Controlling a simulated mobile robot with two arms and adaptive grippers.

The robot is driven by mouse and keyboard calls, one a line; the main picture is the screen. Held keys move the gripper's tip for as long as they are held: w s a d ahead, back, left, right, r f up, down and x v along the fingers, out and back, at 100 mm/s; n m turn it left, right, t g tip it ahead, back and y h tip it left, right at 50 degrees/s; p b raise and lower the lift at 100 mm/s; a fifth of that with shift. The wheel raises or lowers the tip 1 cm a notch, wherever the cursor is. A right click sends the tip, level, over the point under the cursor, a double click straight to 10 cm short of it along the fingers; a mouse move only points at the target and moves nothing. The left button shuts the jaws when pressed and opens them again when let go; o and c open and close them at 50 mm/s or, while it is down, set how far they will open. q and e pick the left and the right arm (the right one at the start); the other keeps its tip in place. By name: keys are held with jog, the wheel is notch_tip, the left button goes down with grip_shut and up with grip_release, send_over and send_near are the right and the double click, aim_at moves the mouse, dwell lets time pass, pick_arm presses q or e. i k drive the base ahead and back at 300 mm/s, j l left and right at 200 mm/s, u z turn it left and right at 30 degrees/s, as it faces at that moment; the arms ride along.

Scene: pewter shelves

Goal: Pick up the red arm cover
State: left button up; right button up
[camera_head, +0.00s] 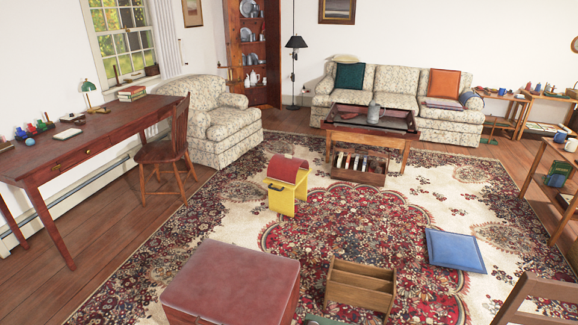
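A red cover (284,167) lies draped over the top of a small yellow stand (284,199) on the patterned rug, left of the middle of the head view. It looks like the red arm cover, but I cannot be sure at this size. The stand is upright, with a dark handle-like mark on its front. Neither of my grippers shows in this view.
A red-topped ottoman (232,276) and a wooden rack (360,285) stand in the foreground. A blue cushion (455,250) lies on the rug at right. A desk (90,130), chair (166,153), armchair (222,125) and coffee table (365,137) surround the stand. Open rug lies between.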

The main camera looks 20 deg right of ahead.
aim_at(282, 168)
jog(key=i+j+u, duration=0.45)
jog(key=i+u, duration=0.9)
jog(key=i+j, duration=0.1)
jog(key=i, duration=0.45)
jog(key=i+j+z, duration=0.1)
jog(key=i, duration=0.5)
jog(key=i+j, duration=0.1)
jog(key=i, duration=0.45)
jog(key=i+l+z, duration=0.2)
jog(key=i+z, duration=0.25)
jog(key=i+l+z, duration=0.15)
jog(key=z, duration=0.35)
jog(key=i+j+z, duration=0.15)
jog(key=i+z, duration=0.3)
jog(key=i+j+z, duration=0.15)
jog(key=i+z, duration=0.3)
jog(key=i+l+z, duration=0.2)
jog(key=i+z, duration=0.15)
jog(key=i, duration=0.15)
jog(key=i+z, duration=0.35)
jog(key=i, duration=0.15)
jog(key=i+z, duration=0.35)
jog(key=i, duration=0.2)
